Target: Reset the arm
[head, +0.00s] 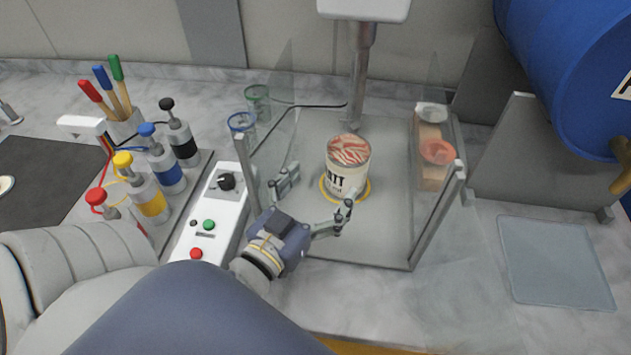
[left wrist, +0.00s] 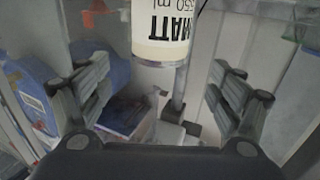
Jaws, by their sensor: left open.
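A paint can (head: 347,165) with a "MATT" label and red and white streaks on top stands upright inside a yellow ring (head: 327,192) on the grey machine platform (head: 385,225). My left gripper (head: 315,197) is open and empty just in front of the can, with its fingers spread towards it. In the left wrist view the can (left wrist: 160,32) shows at the top, beyond and between the open fingers (left wrist: 158,88). No finger appears to touch it. My right gripper is out of view.
Clear panels stand around the platform, with a spindle (head: 361,75) above it. A control box (head: 212,212) and several pump bottles (head: 150,198) stand left. A clear mat (head: 557,262) lies front right.

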